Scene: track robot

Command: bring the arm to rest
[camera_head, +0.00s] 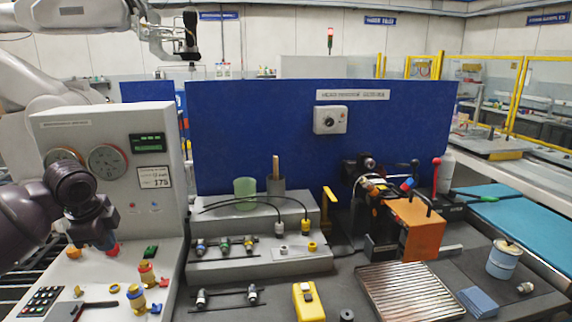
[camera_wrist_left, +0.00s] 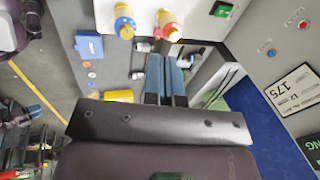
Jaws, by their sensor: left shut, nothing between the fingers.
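My left arm comes in from the left in the head view, dark and rounded. My left gripper (camera_head: 103,239) points down in front of the grey gauge panel (camera_head: 110,125), above the sloping control console (camera_head: 115,275). In the left wrist view its two blue-grey fingers (camera_wrist_left: 166,80) are together with nothing between them. A red knob (camera_head: 113,249) is close beside the fingertips in the head view; whether they touch is unclear. My right gripper is in neither view.
Yellow-and-red fittings (camera_head: 147,274) stand on the console. A stepped grey rack (camera_head: 260,262) with a green cup (camera_head: 245,189) stands to its right before a blue partition (camera_head: 255,120). An orange block (camera_head: 413,228) and ribbed tray (camera_head: 410,290) lie farther right.

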